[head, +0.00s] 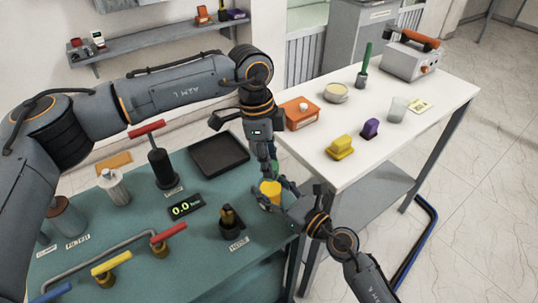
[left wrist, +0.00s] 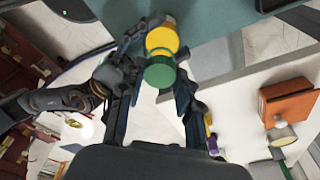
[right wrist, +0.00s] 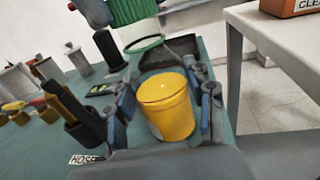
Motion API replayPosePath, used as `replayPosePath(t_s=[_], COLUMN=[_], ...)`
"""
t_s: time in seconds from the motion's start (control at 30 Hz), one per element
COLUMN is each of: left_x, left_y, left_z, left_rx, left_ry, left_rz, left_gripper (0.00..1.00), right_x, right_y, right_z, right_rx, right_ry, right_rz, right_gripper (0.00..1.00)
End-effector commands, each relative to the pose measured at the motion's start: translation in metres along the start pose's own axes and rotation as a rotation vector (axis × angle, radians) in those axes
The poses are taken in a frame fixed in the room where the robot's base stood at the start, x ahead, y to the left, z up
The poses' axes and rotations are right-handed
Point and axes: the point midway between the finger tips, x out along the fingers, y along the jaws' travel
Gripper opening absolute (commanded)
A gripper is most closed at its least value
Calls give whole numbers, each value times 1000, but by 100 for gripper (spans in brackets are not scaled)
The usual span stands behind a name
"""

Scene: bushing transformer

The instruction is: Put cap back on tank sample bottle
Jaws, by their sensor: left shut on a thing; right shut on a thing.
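The yellow sample bottle (head: 270,192) is near the right edge of the green bench (head: 212,262). My right gripper (head: 278,196) is shut around it; in the right wrist view the bottle (right wrist: 167,112) stands between the fingers, slightly tilted in the picture. My left gripper (head: 270,170) points down above the bottle, shut on the green cap (left wrist: 160,73). The cap shows in the right wrist view (right wrist: 143,44) above and behind the bottle, with a gap between them in that picture. In the head view the cap is mostly hidden by my left fingers.
A black tray (head: 218,155) and a black holder marked HOSE (head: 232,226) are near the bottle. A white table (head: 375,150) to the right carries an orange box (head: 300,114), yellow (head: 340,147) and purple (head: 370,128) items and a beaker (head: 397,109). Valve pipes are at front left.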

Motion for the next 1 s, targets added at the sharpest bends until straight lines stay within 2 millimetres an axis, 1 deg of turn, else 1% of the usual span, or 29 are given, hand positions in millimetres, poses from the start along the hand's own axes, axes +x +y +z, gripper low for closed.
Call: replayPosePath(t_s=[0.47, 1.0], left_x=[0, 10], left_y=[0, 0], left_z=[0, 2], left_rx=[0, 0], left_ry=[0, 1], left_rz=[-1, -2], left_gripper=[24, 24], right_x=[0, 0], right_y=[0, 0], right_z=[0, 0], right_rx=[0, 0], right_ry=[0, 0], right_rz=[0, 0], right_gripper=[0, 0])
